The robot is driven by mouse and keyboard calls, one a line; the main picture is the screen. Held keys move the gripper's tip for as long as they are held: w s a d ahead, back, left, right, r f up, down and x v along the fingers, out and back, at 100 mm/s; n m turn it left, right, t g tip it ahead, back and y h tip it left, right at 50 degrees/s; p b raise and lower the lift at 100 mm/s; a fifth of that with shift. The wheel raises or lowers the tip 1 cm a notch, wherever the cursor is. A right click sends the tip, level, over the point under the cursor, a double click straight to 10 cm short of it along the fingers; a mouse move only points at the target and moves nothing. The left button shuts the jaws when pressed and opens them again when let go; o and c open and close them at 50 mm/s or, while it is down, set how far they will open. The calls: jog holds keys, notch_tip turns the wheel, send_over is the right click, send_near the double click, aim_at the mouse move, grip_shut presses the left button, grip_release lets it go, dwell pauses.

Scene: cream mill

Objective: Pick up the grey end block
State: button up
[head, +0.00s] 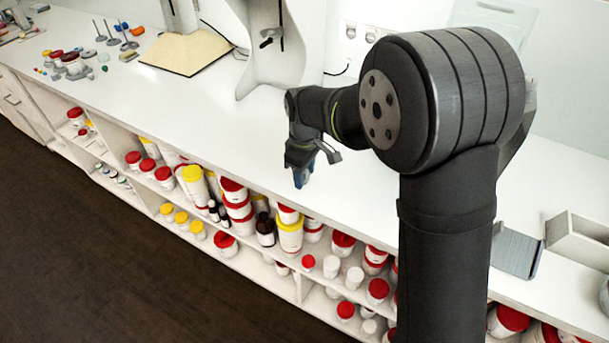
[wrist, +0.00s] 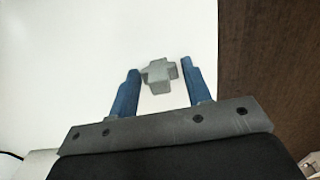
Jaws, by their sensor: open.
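The grey end block (wrist: 159,75) shows in the wrist view as a small, stepped grey piece on the white bench top. My gripper (wrist: 159,66) has two blue fingers, spread apart and empty. The block lies between the fingertips in that view, with a gap on either side. How far below the fingers it lies, I cannot tell. In the head view my gripper (head: 301,178) points down over the front part of the bench, and the block does not show there.
The white bench top (head: 190,100) is clear around my gripper, and its front edge is close by. Shelves of tubs with red and yellow lids (head: 232,190) lie below. A grey metal plate (head: 515,252) and an open box (head: 580,240) stand to the right.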

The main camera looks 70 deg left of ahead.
jog(key=shift+f, duration=0.15)
jog(key=c, duration=0.7)
